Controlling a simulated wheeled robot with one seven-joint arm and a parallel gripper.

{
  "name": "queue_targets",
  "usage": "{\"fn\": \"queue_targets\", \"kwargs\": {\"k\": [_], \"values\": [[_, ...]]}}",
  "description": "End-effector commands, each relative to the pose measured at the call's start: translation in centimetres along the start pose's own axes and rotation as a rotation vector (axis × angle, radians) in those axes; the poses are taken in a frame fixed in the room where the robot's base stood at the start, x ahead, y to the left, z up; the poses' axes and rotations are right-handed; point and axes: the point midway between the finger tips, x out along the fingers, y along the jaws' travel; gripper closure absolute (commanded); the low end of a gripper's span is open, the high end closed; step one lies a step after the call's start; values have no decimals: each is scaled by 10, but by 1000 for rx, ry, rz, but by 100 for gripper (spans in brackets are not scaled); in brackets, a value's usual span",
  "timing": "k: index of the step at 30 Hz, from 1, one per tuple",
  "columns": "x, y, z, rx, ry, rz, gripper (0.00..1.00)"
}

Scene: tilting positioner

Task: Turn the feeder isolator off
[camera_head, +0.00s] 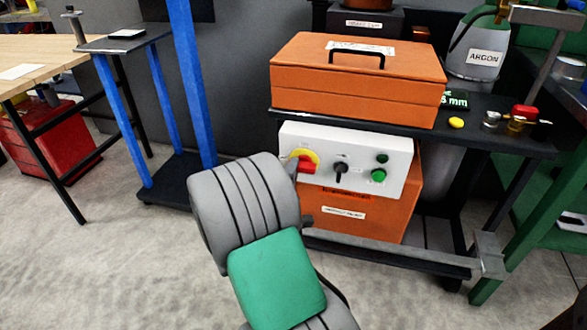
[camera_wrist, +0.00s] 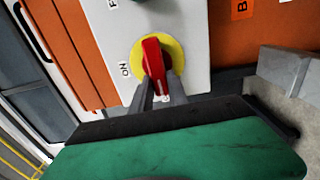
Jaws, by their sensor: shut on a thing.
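The feeder isolator is a red rotary handle (camera_wrist: 153,62) on a yellow round plate (camera_wrist: 174,52), on a white panel. In the wrist view the handle stands nearly upright in the picture. An ON label (camera_wrist: 124,70) is left of the plate; another label at the top is cut off. My gripper (camera_wrist: 163,96) is shut on the near end of the red handle. In the head view the yellow plate (camera_head: 312,156) and red handle (camera_head: 306,165) are at the panel's left end, with my gripper (camera_head: 294,168) at them, partly hidden by my wrist.
The white panel (camera_head: 396,156) also carries a black knob (camera_head: 341,168) and two green buttons, the larger one (camera_head: 378,176) low. An orange toolbox (camera_head: 350,80) sits on the dark shelf above. A grey rail (camera_head: 400,252) runs below. Open floor lies to the left.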

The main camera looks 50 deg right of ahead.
Motion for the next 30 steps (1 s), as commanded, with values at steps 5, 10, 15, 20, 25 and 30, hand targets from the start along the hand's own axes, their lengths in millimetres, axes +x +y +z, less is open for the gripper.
{"fn": "queue_targets", "kwargs": {"k": [5, 10, 15, 20, 25, 30], "values": [[0, 0, -1, -2, 2, 0, 100], [0, 0, -1, -2, 2, 0, 74], [0, 0, 0, -1, 0, 0, 60], [0, 0, 0, -1, 0, 0, 58], [-6, -1, 0, -2, 1, -2, 58], [-38, 0, -3, -3, 7, -3, 58]]}}
